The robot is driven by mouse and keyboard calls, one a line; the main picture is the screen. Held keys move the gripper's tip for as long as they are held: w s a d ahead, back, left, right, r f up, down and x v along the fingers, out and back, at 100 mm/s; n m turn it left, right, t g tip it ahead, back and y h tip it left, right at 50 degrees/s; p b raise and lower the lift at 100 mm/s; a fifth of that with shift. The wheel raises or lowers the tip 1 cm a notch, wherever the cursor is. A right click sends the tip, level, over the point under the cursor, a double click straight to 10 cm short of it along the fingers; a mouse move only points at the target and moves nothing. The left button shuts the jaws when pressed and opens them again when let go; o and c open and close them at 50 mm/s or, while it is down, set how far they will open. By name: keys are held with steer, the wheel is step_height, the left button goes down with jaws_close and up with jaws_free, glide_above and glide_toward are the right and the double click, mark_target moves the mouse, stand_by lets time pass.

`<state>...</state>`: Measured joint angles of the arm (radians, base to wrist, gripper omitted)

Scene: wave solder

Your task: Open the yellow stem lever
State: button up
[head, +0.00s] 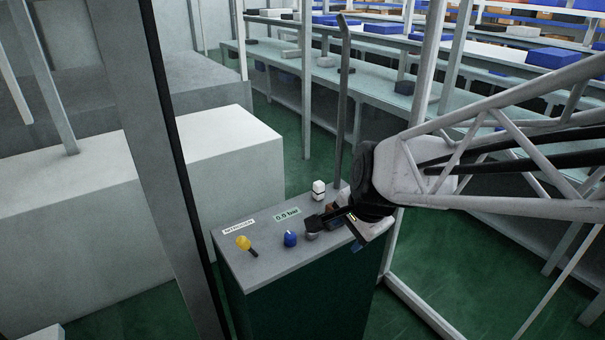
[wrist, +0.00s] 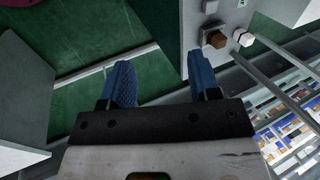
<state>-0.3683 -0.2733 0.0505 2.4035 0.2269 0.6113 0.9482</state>
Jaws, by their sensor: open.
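The yellow lever (head: 243,243) sits on the grey top of a dark green cabinet, near its left front corner in the head view. It has a round yellow head and a short dark stem pointing down and right. My gripper (head: 345,226) is at the right end of the cabinet top, well to the right of the lever. In the wrist view its two blue fingers (wrist: 162,66) are apart with nothing between them. The lever is not visible in the wrist view.
The cabinet top (head: 250,278) also carries a blue knob (head: 290,238), a grey knob (head: 312,234), a white knob (head: 318,187), a pressure label (head: 287,215) and an upright pole (head: 341,110). A brown knob (wrist: 213,40) shows in the wrist view. A thick post (head: 165,160) stands left of the cabinet.

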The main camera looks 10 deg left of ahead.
steer(key=w+a+f+m+y, duration=0.1)
steer(key=w+a+f+m, duration=0.2)
steer(key=a, duration=0.7)
steer(key=m+y, duration=0.1)
steer(key=m, duration=0.4)
glide_toward(240, 244)
steer(key=w+f, duration=0.1)
steer(key=a+f, duration=0.1)
steer(key=w+a+f, duration=0.1)
steer(key=f, duration=0.1)
steer(key=shift+w, duration=0.35)
steer(key=shift+f, duration=0.2)
steer(key=shift+x, duration=3.8)
jaws_close()
